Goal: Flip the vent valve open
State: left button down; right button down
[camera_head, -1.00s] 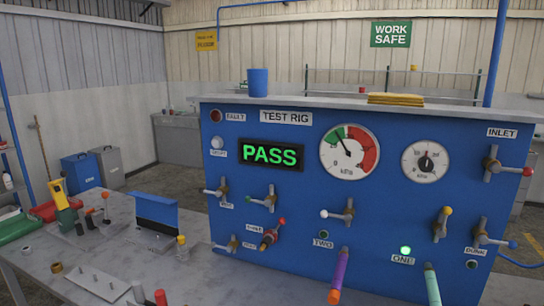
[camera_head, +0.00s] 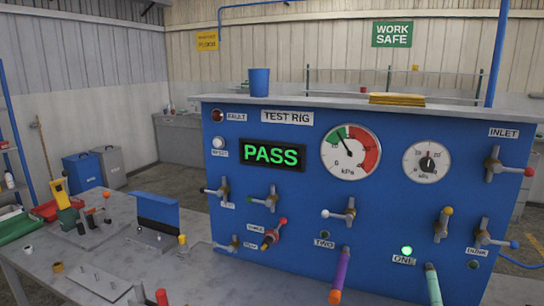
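The blue test rig panel (camera_head: 380,215) carries several lever valves. I cannot make out for sure which one is the vent valve, as the small labels at the lower left are blurred. Neither of my grippers shows in the head view.
The display (camera_head: 272,155) reads PASS in green. A purple hose (camera_head: 341,268) and a teal hose (camera_head: 432,285) hang at ports TWO and ONE; a green lamp (camera_head: 406,251) is lit above ONE.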

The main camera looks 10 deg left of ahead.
aim_at(202, 189)
jog(key=j, duration=1.9)
